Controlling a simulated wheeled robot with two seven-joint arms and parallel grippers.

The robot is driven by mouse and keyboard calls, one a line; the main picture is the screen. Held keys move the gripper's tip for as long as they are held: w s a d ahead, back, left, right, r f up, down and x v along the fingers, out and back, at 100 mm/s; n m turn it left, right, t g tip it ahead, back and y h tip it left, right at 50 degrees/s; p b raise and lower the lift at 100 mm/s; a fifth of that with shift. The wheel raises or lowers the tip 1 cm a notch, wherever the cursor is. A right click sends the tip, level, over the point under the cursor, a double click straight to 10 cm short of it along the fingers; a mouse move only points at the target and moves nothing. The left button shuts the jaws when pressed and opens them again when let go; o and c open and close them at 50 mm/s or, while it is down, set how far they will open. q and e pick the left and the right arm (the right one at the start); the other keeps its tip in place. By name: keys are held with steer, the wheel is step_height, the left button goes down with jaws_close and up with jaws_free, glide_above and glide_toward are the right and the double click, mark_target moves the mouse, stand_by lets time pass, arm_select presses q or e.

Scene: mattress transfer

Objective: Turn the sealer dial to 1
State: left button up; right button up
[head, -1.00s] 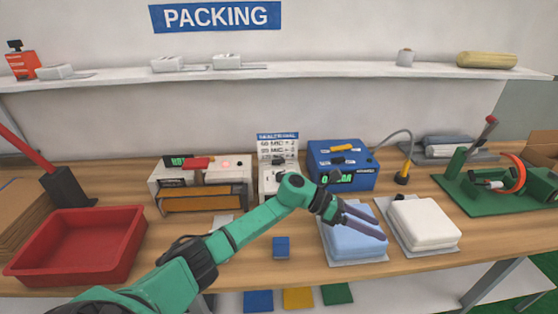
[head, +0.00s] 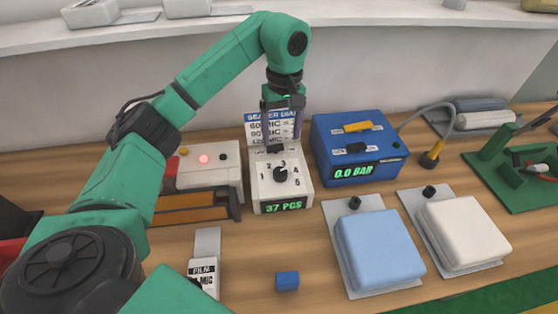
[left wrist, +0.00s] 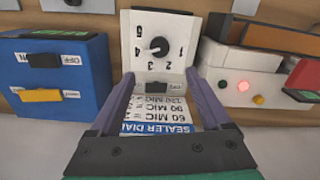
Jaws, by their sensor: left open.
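The sealer dial is a black knob (head: 281,174) on a white box (head: 256,190) with numbers 1 to 5 around it. The knob also shows in the left wrist view (left wrist: 159,46); its pale mark seems to point toward the 3–4 side, though the exact number is unclear. The box's display reads 37 PCS. My left gripper (head: 283,125) is open and empty, pointing down above the back of the box near the SEALER DIAL sign (head: 259,128). In the left wrist view its fingers (left wrist: 160,95) are apart, with the knob beyond the tips, untouched. My right gripper is out of view.
A white sealer (head: 222,156) with a red light stands left of the dial box, and a blue pump box (head: 353,146) stands close on its right. In front lie a film packet (head: 207,272), a small blue block (head: 287,281), and blue (head: 380,250) and white (head: 464,232) cushions.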

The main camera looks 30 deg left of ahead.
arm_select(q)
glide_above(280, 170)
steer(key=f, duration=0.3)
steer(key=f+b, duration=0.1)
steer(key=shift+s+d+f, duration=0.25)
steer(key=shift+d+f, duration=0.15)
steer(key=f, duration=0.2)
steer(key=f+p, duration=0.1)
steer(key=f, duration=0.4)
steer(key=shift+w+a+f+p, duration=0.1)
steer(key=shift+w+a+p, duration=0.15)
steer(key=shift+a+p, duration=0.15)
steer(key=shift+s+d+f, duration=0.1)
steer(key=shift+d+f, duration=0.05)
steer(key=shift+f, duration=0.15)
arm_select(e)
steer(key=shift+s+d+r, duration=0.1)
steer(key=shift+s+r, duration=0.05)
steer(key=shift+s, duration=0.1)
arm_select(q)
steer(key=shift+c, duration=0.3)
jaws_close()
